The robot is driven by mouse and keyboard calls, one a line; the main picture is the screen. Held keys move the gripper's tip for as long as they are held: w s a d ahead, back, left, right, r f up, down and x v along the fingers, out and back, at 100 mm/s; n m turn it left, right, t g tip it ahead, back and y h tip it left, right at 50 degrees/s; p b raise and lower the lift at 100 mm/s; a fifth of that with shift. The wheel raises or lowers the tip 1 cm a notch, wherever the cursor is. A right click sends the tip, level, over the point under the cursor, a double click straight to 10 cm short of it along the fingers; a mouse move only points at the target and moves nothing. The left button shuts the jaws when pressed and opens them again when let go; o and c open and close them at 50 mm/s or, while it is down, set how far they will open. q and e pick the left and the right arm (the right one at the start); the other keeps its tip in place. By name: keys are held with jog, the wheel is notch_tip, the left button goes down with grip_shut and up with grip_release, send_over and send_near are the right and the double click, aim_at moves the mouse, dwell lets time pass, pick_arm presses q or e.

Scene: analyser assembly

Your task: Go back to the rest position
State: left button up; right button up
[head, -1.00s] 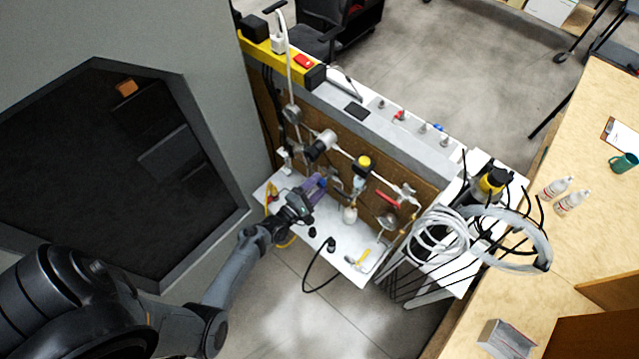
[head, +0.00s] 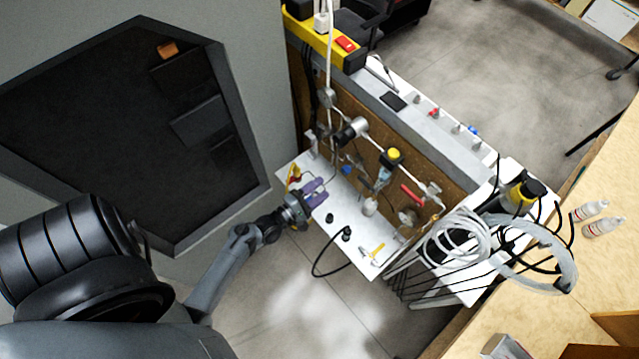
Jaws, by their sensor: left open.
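My left gripper (head: 315,191) has purple fingers, which stand apart with nothing seen between them. It is over the left front part of the white shelf (head: 345,215), in front of the brown panel with fittings. A small blue part (head: 346,170) shows just beyond the fingertips, with a gap between. My left arm reaches in from the lower left. My right gripper is out of the picture.
The brown panel carries a yellow-topped fitting (head: 393,157) and a red-handled valve (head: 411,195). Coiled white tubing (head: 460,241) hangs at the right. A wooden bench (head: 600,262) with two bottles stands far right. Floor is free in front of the shelf.

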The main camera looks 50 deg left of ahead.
pick_arm(q)
jog(key=s+d+r+m+g+h+p, duration=0.3)
jog(key=d+r+m+g+p, duration=0.3)
jog(key=d+r+m, duration=0.75)
jog(key=s+a+r+m+g+y, duration=0.2)
jog(key=s+r+m+g, duration=0.2)
jog(key=s+m+g, duration=0.4)
jog(key=s+m, duration=0.3)
jog(key=shift+a+r, duration=0.1)
